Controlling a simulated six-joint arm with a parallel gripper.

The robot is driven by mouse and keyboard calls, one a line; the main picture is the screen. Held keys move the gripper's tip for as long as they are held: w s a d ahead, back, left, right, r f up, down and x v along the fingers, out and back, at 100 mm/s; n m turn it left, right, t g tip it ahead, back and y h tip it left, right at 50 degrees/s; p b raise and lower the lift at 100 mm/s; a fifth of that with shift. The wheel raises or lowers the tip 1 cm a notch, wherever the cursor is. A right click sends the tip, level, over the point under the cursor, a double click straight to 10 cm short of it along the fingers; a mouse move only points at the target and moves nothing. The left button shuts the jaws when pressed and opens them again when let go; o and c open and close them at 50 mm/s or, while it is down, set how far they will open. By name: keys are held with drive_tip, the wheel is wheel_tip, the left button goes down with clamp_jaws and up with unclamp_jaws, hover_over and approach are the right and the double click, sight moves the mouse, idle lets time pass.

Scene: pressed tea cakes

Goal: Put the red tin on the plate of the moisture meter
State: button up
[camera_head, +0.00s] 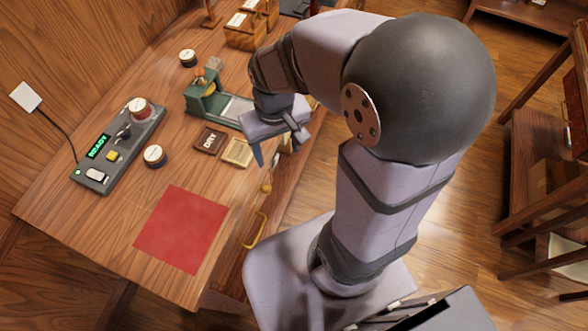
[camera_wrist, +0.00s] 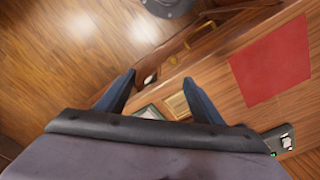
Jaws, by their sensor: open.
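The moisture meter (camera_head: 118,146) is a long grey device with a green lit display on the left of the table. A red tin (camera_head: 141,113) with a pale label on its lid sits upright at the meter's far end, seemingly on its plate, which the tin hides. My gripper (camera_head: 274,155) is open and empty at the table's front edge, well to the right of the meter and the tin. In the wrist view, my gripper (camera_wrist: 162,90) shows two spread fingers with nothing between them. Only a corner of the meter (camera_wrist: 282,140) shows there; the red tin does not.
A dark tin (camera_head: 154,157) stands beside the meter, another dark tin (camera_head: 188,59) farther back. A green press (camera_head: 203,100), a dark sign (camera_head: 209,141) and a pale framed piece (camera_head: 237,153) lie near my gripper. A red mat (camera_head: 181,228) lies bare in front. Baskets (camera_head: 245,36) stand at the back.

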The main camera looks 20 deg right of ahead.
drive_tip(key=s+d+f, duration=0.1)
drive_tip(key=s, duration=0.5)
drive_tip(key=shift+d+f+g, duration=0.2)
drive_tip(key=shift+f+g, duration=0.1)
drive_tip(key=shift+f, duration=0.1)
